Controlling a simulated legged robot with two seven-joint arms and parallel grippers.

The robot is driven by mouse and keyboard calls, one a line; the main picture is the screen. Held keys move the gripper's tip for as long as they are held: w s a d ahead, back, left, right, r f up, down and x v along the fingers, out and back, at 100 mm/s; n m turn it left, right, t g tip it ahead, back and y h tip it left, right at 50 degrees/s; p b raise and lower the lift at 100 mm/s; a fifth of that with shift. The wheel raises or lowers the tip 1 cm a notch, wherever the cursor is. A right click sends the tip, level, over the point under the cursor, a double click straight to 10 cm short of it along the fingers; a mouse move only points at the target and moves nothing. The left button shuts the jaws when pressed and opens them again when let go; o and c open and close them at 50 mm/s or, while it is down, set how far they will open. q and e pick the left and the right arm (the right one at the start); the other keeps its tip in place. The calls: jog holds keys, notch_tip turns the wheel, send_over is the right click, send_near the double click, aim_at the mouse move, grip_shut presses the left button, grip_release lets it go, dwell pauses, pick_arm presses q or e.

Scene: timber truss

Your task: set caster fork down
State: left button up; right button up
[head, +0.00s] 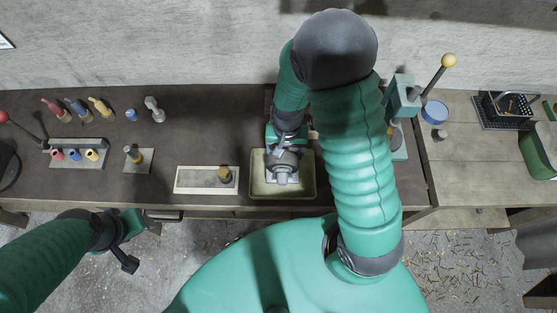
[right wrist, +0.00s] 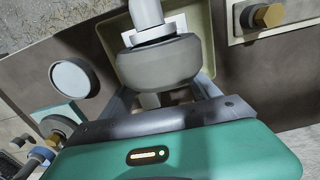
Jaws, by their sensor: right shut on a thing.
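The caster fork (head: 283,173) is a grey piece with a rounded body and a paler plate. My right gripper (head: 285,152) is shut on it, over the shallow olive tray (head: 309,190) on the dark bench. In the right wrist view the fork's rounded grey body (right wrist: 160,66) sits between my fingers, with a pale stem and plate beyond it, over the tray (right wrist: 207,45). I cannot tell whether the fork touches the tray floor. My left gripper (head: 133,243) hangs in front of the bench's front edge, away from everything; its jaw opening is unclear.
A pale plate with a brass knob (head: 224,175) lies left of the tray. Further left stand a rack with coloured pieces (head: 77,154) and several small tools. A green press with a yellow ball lever (head: 448,61) stands right of my right arm. Bare bench lies behind the pale plate.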

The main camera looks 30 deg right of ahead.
jog(key=f, duration=0.2)
jog(key=shift+s+f, duration=0.35)
jog(key=shift+f, duration=0.05)
jog(key=f, duration=0.3)
jog(key=f+p, duration=0.1)
jog(key=shift+w+d+f, duration=0.25)
jog(key=shift+w, duration=0.15)
jog(key=shift+w+f, duration=0.15)
jog(key=shift+f, duration=0.1)
jog(key=shift+c, duration=0.9)
jog(key=shift+s+a+r, duration=0.1)
jog(key=shift+s, duration=0.2)
jog(key=o, duration=2)
jog(key=shift+a, duration=0.1)
pick_arm(q)
jog(key=shift+s+d+r, duration=0.1)
jog(key=shift+s+r, duration=0.1)
jog(key=shift+r, duration=0.3)
jog(key=shift+r, duration=0.1)
